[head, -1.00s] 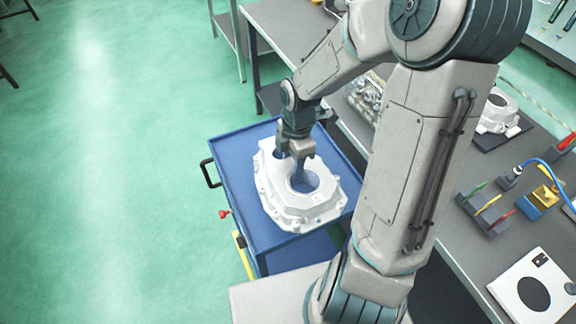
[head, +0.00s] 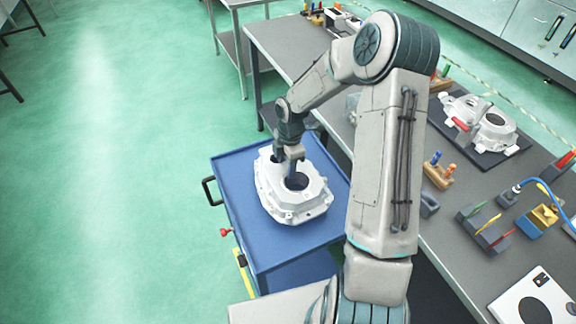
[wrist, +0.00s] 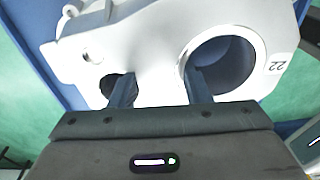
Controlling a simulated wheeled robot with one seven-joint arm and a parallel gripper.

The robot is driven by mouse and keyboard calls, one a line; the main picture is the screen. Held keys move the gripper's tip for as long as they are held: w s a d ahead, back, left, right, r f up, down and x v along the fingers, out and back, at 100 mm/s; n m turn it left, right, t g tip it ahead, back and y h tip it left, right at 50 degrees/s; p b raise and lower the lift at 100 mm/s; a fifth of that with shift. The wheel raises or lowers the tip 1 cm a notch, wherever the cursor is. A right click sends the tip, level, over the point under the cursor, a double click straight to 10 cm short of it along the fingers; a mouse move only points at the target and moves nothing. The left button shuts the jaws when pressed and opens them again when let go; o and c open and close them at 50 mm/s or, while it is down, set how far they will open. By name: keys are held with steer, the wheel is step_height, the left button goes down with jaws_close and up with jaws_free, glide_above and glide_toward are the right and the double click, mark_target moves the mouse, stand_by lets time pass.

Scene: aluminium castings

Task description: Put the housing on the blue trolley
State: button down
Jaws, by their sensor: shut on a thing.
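The housing is a white-grey casting (head: 305,204) with a large round opening and a smaller hole. The housing (wrist: 150,48) bears the number 22 there. Whether its underside touches the trolley top is hidden.
The grey workbench (head: 290,45) runs along the trolley's right side. On it are a dark mat with another casting (head: 492,132), coloured tool blocks (head: 485,225) and a white plate (head: 535,300). The trolley's black handle (head: 210,190) is at left. Green floor left of it is clear.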

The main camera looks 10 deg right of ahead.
steer(key=shift+f+p, duration=0.5)
steer(key=shift+f, duration=1.45)
steer(key=c, duration=0.8)
jaws_free()
steer(key=shift+s+f, duration=0.1)
steer(key=shift+o, duration=0.2)
steer(key=r, duration=0.3)
steer(key=r+b, duration=0.1)
steer(key=r, duration=0.3)
steer(key=d+r+b, duration=0.1)
steer(key=r, duration=0.3)
steer(key=shift+w, duration=0.35)
steer(key=shift+r, duration=0.65)
steer(key=s+r+m+t, duration=0.1)
steer(key=s+r+m, duration=0.4)
steer(key=s, duration=0.3)
steer(key=s+r+m+t, duration=0.2)
steer(key=s+r+m, duration=0.4)
steer(key=s+m, duration=0.2)
steer(key=s+a+r+m+t+h, duration=0.1)
steer(key=s+r+m, duration=0.4)
steer(key=s+m, duration=0.2)
steer(key=shift+s+r, duration=0.25)
steer(key=shift+s, duration=0.6)
